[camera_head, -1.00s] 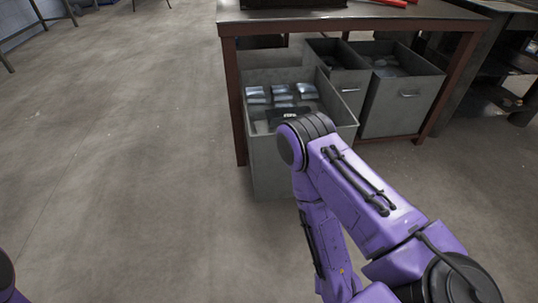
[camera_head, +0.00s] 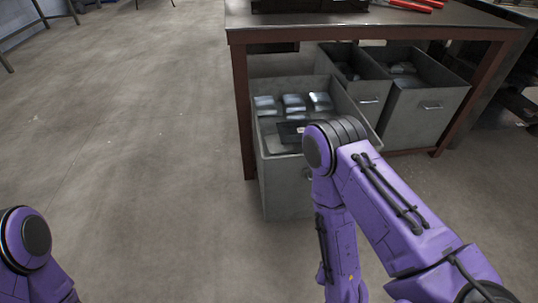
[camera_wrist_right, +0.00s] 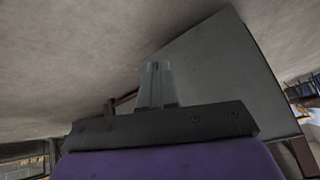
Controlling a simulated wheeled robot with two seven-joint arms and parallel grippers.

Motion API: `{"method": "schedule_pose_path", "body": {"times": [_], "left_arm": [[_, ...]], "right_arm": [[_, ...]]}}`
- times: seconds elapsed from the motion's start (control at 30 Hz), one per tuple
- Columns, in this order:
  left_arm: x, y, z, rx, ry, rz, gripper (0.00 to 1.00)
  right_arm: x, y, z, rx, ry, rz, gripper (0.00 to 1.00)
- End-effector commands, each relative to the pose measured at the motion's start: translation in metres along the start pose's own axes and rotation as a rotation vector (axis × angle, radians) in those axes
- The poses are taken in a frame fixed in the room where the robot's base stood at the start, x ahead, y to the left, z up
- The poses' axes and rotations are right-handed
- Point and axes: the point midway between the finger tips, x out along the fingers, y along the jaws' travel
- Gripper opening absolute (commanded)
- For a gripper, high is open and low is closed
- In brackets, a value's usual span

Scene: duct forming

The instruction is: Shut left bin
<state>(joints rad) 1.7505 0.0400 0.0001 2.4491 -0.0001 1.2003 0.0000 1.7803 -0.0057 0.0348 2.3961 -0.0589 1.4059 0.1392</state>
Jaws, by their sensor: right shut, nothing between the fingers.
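The left bin (camera_head: 287,190) is a grey box pulled out from under the workbench, standing open and forward of the other bins. Small shiny blocks and a dark flat item lie inside it. My right arm reaches down in front of the bin's right part and hides some of its front. The right gripper itself is hidden in the head view. In the right wrist view my right gripper (camera_wrist_right: 157,70) is shut and empty, with a flat grey panel (camera_wrist_right: 215,75), seemingly the bin's, behind it. I cannot tell whether they touch. My left gripper is out of view.
Two grey bins, a middle one (camera_head: 369,100) and a right one (camera_head: 428,107), sit further back under the workbench (camera_head: 380,20). The table's brown left leg (camera_head: 243,110) stands beside the left bin. Open concrete floor (camera_head: 130,140) lies to the left.

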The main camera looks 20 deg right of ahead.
Motion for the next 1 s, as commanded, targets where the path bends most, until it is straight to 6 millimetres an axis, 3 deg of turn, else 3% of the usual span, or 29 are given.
{"method": "schedule_pose_path", "body": {"times": [0.03, 0.13, 0.2, 0.3, 0.47, 1.0], "left_arm": [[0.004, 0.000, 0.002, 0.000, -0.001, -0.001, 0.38], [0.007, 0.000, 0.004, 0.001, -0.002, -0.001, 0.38], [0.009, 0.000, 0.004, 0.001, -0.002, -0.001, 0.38], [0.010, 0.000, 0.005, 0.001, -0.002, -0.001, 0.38], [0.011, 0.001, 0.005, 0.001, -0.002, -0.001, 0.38], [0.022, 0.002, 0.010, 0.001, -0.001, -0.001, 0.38]], "right_arm": [[0.009, -0.038, -0.024, 0.135, 0.116, -0.121, 0.00], [0.004, -0.113, -0.075, 0.481, 0.306, -0.421, 0.00], [-0.010, -0.153, -0.103, 0.708, 0.375, -0.626, 0.00], [-0.031, -0.187, -0.127, 0.947, 0.407, -0.845, 0.00], [-0.040, -0.204, -0.144, 1.084, 0.409, -0.965, 0.00], [0.021, -0.252, -0.219, 1.080, 0.412, -0.960, 0.00]]}}
